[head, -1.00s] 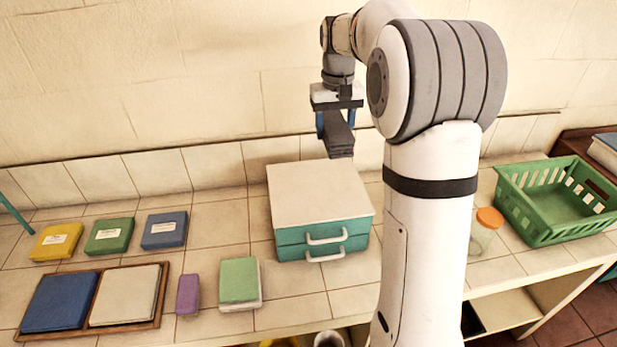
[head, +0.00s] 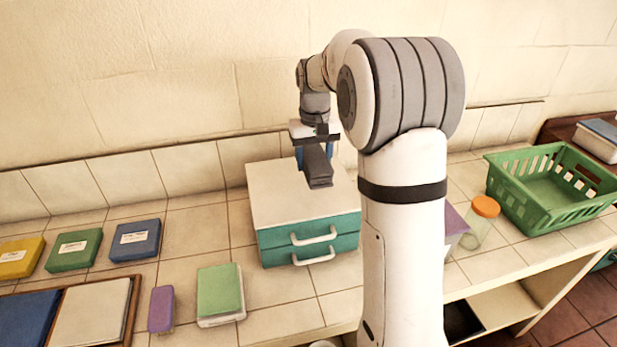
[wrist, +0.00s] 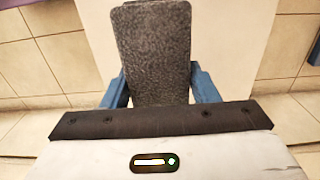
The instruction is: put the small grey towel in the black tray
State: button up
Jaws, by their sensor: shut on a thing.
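The small grey towel (head: 318,168) is a dark grey folded slab. My gripper (head: 315,152) is shut on it, a blue finger at each side, and holds it above the pale top of the teal drawer box. In the wrist view the towel (wrist: 153,50) stretches away between the blue fingers (wrist: 160,88). A black object (head: 462,321) on the lower shelf, partly hidden by my arm, may be the black tray. I cannot tell for sure.
The teal drawer box (head: 305,238) has a bare top. To its left are a green-topped block (head: 219,290), a purple block (head: 161,309) and a wooden tray (head: 130,318). A jar with an orange lid (head: 486,206) and a green basket (head: 530,205) stand right of my arm.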

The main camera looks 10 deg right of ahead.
jog(key=shift+f+p, duration=0.3)
jog(key=shift+f, duration=2.25)
jog(key=shift+f, duration=0.1)
jog(key=o, duration=1.1)
